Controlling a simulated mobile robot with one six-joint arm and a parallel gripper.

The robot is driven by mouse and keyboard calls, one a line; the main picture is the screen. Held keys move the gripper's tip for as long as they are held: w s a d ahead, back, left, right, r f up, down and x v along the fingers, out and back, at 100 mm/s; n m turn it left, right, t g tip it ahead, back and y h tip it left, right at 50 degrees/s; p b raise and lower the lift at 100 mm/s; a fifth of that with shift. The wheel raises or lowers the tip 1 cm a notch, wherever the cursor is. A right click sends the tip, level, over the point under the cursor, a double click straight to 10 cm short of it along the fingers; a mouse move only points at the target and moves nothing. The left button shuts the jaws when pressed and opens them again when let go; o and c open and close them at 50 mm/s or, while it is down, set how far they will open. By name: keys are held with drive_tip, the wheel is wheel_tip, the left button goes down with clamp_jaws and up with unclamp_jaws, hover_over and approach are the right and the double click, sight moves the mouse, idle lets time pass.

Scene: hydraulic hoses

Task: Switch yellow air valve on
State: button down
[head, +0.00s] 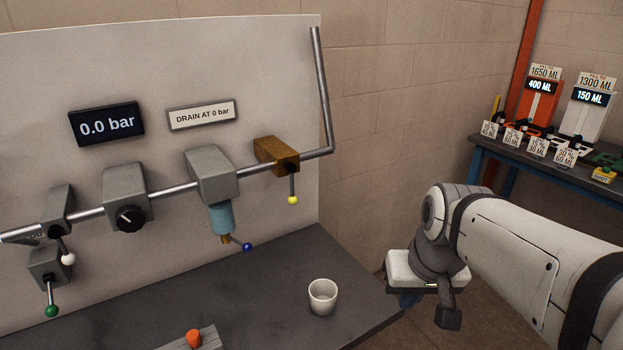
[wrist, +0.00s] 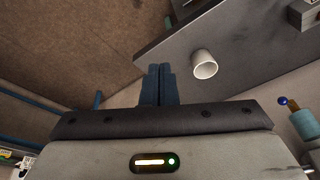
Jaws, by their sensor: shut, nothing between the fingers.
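The yellow air valve is a brass-coloured block (head: 278,155) on the pipe at the right end of the panel in the head view. Its thin lever hangs straight down and ends in a yellow knob (head: 292,200). My gripper shows in the wrist view (wrist: 158,70), with its dark fingers together and nothing between them. In the head view my arm is at the right, away from the panel, and the fingers are hard to make out there. The valve does not show in the wrist view.
A white cup (head: 322,296) stands on the dark bench (head: 270,262) below the valve. A blue-knobbed lever (head: 246,247) hangs left of it. A display (head: 106,123) reads 0.0 bar; a sign (head: 201,114) reads DRAIN AT 0 bar.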

sight(292, 187)
drive_tip(key=w+a+r+n+y, duration=0.1)
drive_tip(key=w+a+r+y, duration=0.1)
drive_tip(key=w, duration=0.8)
drive_tip(key=w+a+r+n+y+b, duration=0.1)
drive_tip(key=w+a+r, duration=0.3)
drive_tip(key=w, duration=0.6)
drive_tip(key=w+a+r+n+g+y+b, duration=0.1)
drive_tip(key=w+a+r+n+y, duration=0.2)
drive_tip(key=w, duration=0.8)
drive_tip(key=shift+r, duration=0.4)
drive_tip(key=shift+f, duration=0.1)
drive_tip(key=a+f+p, duration=0.1)
drive_tip(key=a+f, duration=0.7)
drive_tip(key=a, duration=0.1)
drive_tip(key=shift+f, duration=0.4)
